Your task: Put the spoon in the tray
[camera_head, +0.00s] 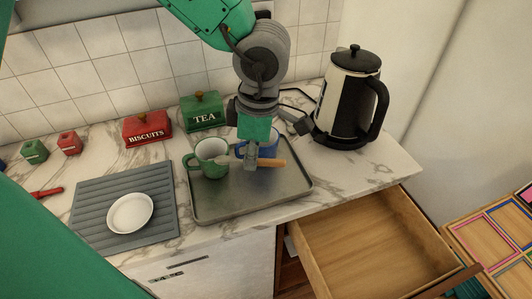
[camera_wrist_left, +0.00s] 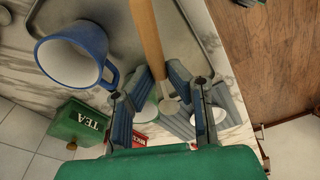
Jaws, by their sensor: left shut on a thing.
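The spoon's wooden handle (camera_head: 272,163) sticks out to the right of my left gripper (camera_head: 252,164), which is shut on it. The spoon lies roughly level over the metal tray (camera_head: 235,206); I cannot tell whether it touches the tray. In the left wrist view the handle (camera_wrist_left: 147,35) runs down between the fingers of my left gripper (camera_wrist_left: 165,85). A green mug (camera_head: 212,168) stands on the tray left of the gripper. A blue mug (camera_head: 241,149) is partly hidden behind the gripper; it also shows in the wrist view (camera_wrist_left: 72,52). My right gripper is not in view.
A black and cream kettle (camera_head: 346,95) stands right of the tray. A grey mat (camera_head: 90,208) with a white plate (camera_head: 130,213) lies left. Green TEA (camera_head: 203,113) and red BISCUITS (camera_head: 147,129) boxes stand behind. An open, empty-looking drawer (camera_head: 375,240) juts out below the counter.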

